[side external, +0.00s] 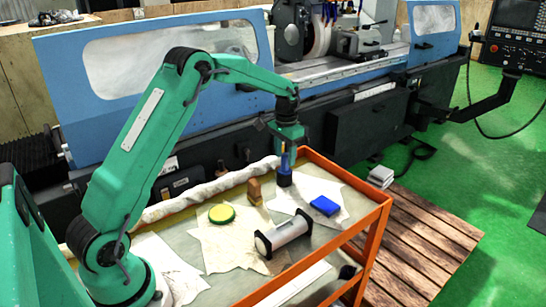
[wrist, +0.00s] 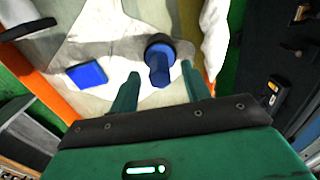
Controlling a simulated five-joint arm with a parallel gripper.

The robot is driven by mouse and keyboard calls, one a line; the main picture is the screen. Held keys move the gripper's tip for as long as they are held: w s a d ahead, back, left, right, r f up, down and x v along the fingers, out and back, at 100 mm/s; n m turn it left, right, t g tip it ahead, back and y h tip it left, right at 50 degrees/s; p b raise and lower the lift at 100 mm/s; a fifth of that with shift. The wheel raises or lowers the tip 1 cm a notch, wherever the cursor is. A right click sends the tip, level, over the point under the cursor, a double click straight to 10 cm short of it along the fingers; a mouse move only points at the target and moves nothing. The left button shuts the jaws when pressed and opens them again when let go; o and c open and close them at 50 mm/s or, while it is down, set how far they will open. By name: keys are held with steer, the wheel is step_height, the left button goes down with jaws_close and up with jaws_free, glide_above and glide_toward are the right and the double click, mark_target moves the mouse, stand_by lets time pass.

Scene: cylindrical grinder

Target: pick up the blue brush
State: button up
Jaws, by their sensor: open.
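The blue brush (side external: 285,167) stands upright on the cart top, its blue handle up and a dark round base below. In the wrist view the brush (wrist: 159,66) shows from above, its handle toward the space between my fingertips. My gripper (side external: 286,150) is above the brush, pointing down, with the fingers around or just over the handle's top. In the wrist view my gripper (wrist: 160,74) is open, one finger on each side of the brush. I cannot tell whether either finger touches it.
A blue block (side external: 325,205) lies right of the brush, a brown block (side external: 255,191) left. A yellow-green round tin (side external: 221,213) and a white cylinder with dark ends (side external: 284,233) are nearer. A rolled white cloth (side external: 210,189) lies along the back. The orange cart rail (side external: 345,174) bounds the right.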

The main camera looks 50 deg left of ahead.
mark_target(285, 168)
steer(key=shift+f, duration=1.55)
steer(key=shift+c, duration=0.2)
jaws_close()
